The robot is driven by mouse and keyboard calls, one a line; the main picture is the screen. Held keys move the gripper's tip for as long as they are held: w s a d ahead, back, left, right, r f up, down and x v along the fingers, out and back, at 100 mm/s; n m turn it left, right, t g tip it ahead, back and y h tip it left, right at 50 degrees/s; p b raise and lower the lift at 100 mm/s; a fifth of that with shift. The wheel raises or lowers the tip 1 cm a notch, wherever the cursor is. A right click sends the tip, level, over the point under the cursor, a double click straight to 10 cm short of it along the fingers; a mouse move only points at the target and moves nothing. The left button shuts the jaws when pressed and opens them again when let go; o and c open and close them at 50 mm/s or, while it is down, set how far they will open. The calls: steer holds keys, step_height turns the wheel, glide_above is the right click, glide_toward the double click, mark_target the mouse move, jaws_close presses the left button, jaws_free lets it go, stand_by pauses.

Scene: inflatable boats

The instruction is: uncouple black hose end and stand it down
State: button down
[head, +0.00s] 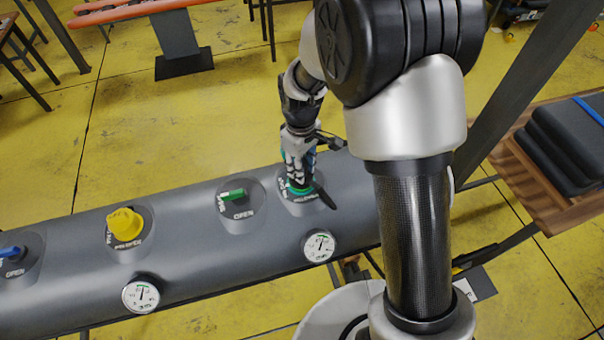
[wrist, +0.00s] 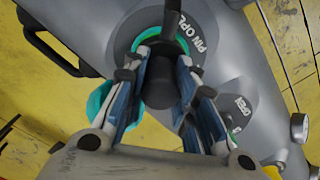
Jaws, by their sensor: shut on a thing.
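The black hose end (wrist: 158,90) is a dark cylinder between my fingers in the wrist view. A black bar runs from it toward the top of that view. My gripper (wrist: 163,58) is shut on it, one finger on each side. A teal ring (wrist: 103,98) shows around the valve seat below, beside a dark plate with the words "PIN" and "OPEN" (wrist: 190,30). In the head view my gripper (head: 299,182) points down at the rightmost valve on the grey tube (head: 180,235). My fingers hide most of the hose end there. Whether it is still coupled cannot be told.
Along the tube are a green handle (head: 232,195), a yellow knob (head: 124,223) and a blue handle (head: 12,252). Two round gauges (head: 319,246) (head: 140,294) sit on its near side. A wooden bench with black cushions (head: 565,150) stands right.

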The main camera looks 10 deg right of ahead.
steer(key=shift+n, duration=0.5)
steer(key=n, duration=0.4)
steer(key=shift+r+p, duration=0.7)
steer(key=shift+r, duration=0.1)
stand_by(0.7)
steer(key=shift+r+p, duration=1.6)
steer(key=shift+r, duration=0.6)
steer(key=shift+f, duration=0.1)
